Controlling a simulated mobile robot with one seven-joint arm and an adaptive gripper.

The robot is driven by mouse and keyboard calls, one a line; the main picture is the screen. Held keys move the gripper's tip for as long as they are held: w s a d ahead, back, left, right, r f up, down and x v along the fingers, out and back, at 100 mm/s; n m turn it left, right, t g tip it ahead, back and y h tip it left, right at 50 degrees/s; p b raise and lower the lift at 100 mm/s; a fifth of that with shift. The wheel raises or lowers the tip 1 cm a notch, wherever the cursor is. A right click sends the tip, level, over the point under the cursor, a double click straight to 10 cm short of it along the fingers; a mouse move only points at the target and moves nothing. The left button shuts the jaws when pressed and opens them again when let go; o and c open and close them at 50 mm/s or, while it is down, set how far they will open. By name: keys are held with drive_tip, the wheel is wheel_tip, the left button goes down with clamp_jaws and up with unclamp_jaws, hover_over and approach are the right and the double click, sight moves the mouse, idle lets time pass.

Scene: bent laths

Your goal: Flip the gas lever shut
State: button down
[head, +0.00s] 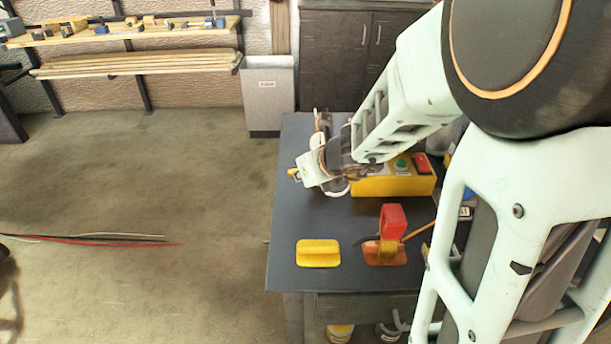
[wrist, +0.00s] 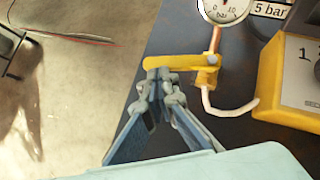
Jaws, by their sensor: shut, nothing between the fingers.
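The gas lever (wrist: 180,62) is a yellow bar in the wrist view. It runs left from a yellow valve body (wrist: 207,76) below a round pressure gauge (wrist: 225,8). My gripper (wrist: 160,78) is shut and empty. Its fingertips are right at the lever's free left end and overlap its lower edge in the picture; I cannot tell whether they touch. In the head view my gripper's pale housing (head: 314,170) is over the left edge of the dark bench (head: 300,215). A small yellow bit, likely the lever's end, shows beside it; my arm hides most of the valve.
A yellow control box (head: 393,186) with green and red controls stands right of the valve. A pale hose (wrist: 230,108) curves from the valve to it. A yellow block (head: 318,253) and a red-topped orange stand (head: 391,222) sit at the front. The floor left is mostly clear.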

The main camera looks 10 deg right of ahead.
drive_tip(key=shift+d, duration=0.15)
drive_tip(key=shift+w+d, duration=0.4)
drive_tip(key=shift+d, duration=0.25)
drive_tip(key=shift+r+p, duration=0.15)
drive_tip(key=shift+p, duration=0.15)
